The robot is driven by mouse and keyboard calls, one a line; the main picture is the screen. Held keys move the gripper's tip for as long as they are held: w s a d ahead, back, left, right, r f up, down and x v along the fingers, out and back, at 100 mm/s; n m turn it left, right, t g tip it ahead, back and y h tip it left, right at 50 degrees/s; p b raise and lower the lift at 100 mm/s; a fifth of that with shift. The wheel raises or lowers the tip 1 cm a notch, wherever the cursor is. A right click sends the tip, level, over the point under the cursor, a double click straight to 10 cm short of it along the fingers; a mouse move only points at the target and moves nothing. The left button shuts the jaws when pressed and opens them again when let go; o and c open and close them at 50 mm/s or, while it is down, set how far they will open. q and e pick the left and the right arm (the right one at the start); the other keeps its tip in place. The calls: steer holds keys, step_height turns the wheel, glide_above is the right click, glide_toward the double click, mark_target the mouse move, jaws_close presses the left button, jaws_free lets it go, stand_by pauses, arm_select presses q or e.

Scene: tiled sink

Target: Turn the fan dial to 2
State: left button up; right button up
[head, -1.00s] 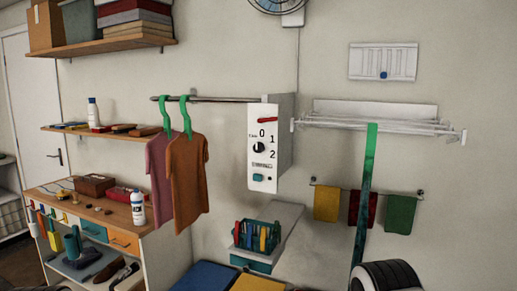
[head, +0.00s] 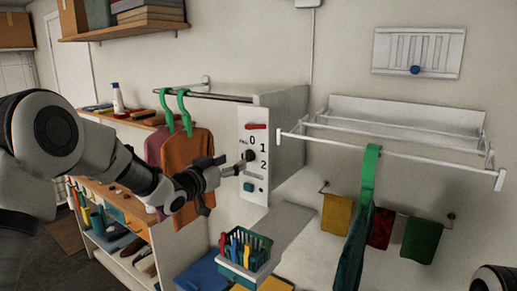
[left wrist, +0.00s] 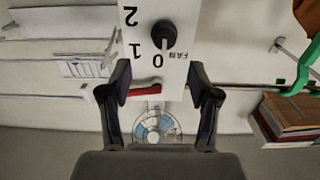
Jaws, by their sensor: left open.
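The white control box (head: 253,190) on the wall carries the black fan dial (head: 249,156), with the numbers 0, 1 and 2 beside it. In the left wrist view the dial (left wrist: 164,35) appears upside down, and its pale mark is toward the 0. My left gripper (head: 236,167) is close in front of the dial in the head view. In the left wrist view the left gripper (left wrist: 160,75) is open and empty, with the dial beyond its fingertips; I cannot see contact. My right gripper is not in view.
Orange clothing (head: 188,155) hangs close to my left arm. A drying rack (head: 400,140) is at right. A basket (head: 245,257) stands below. The fan (left wrist: 157,125) shows in the wrist view.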

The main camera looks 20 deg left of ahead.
mark_target(245, 156)
arm_select(q)
steer(key=p+x, duration=0.1)
steer(key=x, duration=0.1)
steer(key=p+x, duration=0.1)
steer(key=x, duration=0.2)
steer(key=p+x, duration=0.1)
steer(key=x, duration=0.2)
steer(key=shift+f+p, duration=0.35)
steer(key=shift+f, duration=0.05)
steer(key=shift+s+a+r, duration=0.15)
steer(key=shift+s+a, duration=0.25)
steer(key=shift+a, duration=0.05)
steer(key=shift+s+a, duration=0.1)
steer(key=shift+a, duration=0.05)
steer(key=c, duration=1)
steer(key=shift+c, duration=0.9)
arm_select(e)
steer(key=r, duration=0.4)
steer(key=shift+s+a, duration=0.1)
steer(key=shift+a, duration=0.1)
